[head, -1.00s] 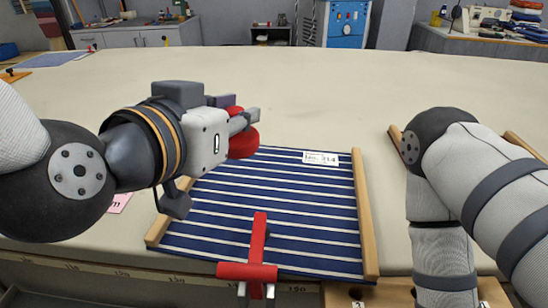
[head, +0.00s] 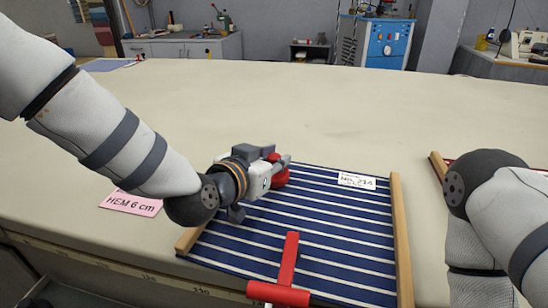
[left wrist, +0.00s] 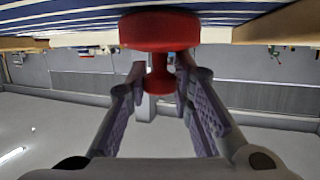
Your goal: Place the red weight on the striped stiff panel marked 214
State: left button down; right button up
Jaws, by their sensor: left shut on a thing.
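The striped stiff panel (head: 330,232) is dark blue with white stripes and lies on the table between two wooden side strips. Its white label (head: 357,180) reads 214. My left gripper (head: 284,163) is shut on the red weight (head: 280,178) at the panel's far left part. The left wrist view shows the weight's narrow neck between the two fingers and its wide red base (left wrist: 160,31) against the panel's striped surface (left wrist: 70,14). I cannot tell whether the base touches the panel. My right gripper is out of view; only the right arm shows.
A red clamp (head: 287,270) sits at the table's front edge and reaches over the panel's near part. A pink card (head: 131,203) reading HEM 6 cm lies to the left. Another wooden-edged panel is partly hidden behind my right arm. The far table (head: 300,110) is clear.

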pick_arm(q)
jog(key=shift+r, duration=0.2)
jog(key=shift+f, duration=0.15)
jog(key=c, duration=1.4)
grip_release()
jog(key=shift+f, duration=0.1)
jog(key=shift+s+r, duration=0.1)
jog(key=shift+r, duration=0.25)
jog(key=v, duration=1.1)
jog(key=shift+s+a, duration=0.25)
jog(key=shift+s, duration=0.1)
